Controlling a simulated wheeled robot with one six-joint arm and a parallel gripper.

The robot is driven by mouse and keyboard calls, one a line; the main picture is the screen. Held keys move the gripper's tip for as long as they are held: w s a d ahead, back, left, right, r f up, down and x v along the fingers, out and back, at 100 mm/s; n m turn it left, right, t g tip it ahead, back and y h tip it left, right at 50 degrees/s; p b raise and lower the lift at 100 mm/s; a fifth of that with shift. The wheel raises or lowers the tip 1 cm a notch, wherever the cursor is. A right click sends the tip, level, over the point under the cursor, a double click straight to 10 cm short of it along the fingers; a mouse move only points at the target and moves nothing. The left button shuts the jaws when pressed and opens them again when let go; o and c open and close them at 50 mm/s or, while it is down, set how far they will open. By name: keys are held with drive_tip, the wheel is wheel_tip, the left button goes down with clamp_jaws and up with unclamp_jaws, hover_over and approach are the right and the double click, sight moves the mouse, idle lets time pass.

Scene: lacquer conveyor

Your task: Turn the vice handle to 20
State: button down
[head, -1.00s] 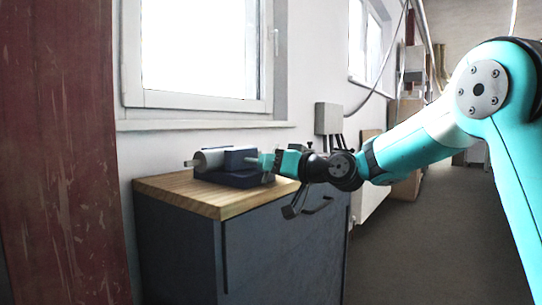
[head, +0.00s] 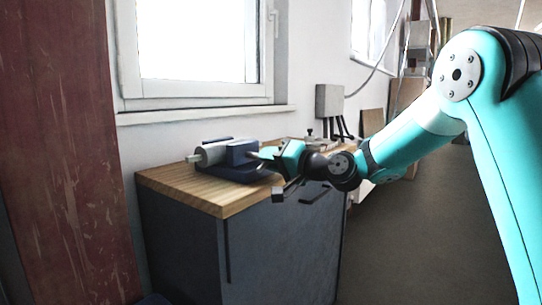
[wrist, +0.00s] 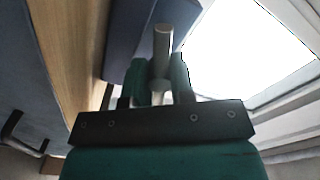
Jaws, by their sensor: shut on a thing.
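The vice (head: 229,158) is dark blue with a grey cylindrical part on its left, and it sits on the wooden top of a cabinet. My gripper (head: 268,153) is at the vice's right side. In the wrist view the vice body (wrist: 128,45) is dark blue, and a grey metal handle (wrist: 162,45) sticks out between the fingers of my gripper (wrist: 160,85). The fingers are shut on this handle. No scale or number is readable on the vice.
The grey cabinet (head: 270,255) has a wooden top (head: 200,192) with bare room at its front left. A window (head: 195,45) is in the wall behind. A dark red post (head: 65,150) stands at the left. A grey wall box (head: 329,100) with cables hangs behind my wrist.

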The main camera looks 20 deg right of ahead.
drive_tip(key=shift+d, duration=0.15)
drive_tip(key=c, duration=1)
unclamp_jaws()
drive_tip(key=v, duration=1.7)
drive_tip(key=shift+s, duration=0.1)
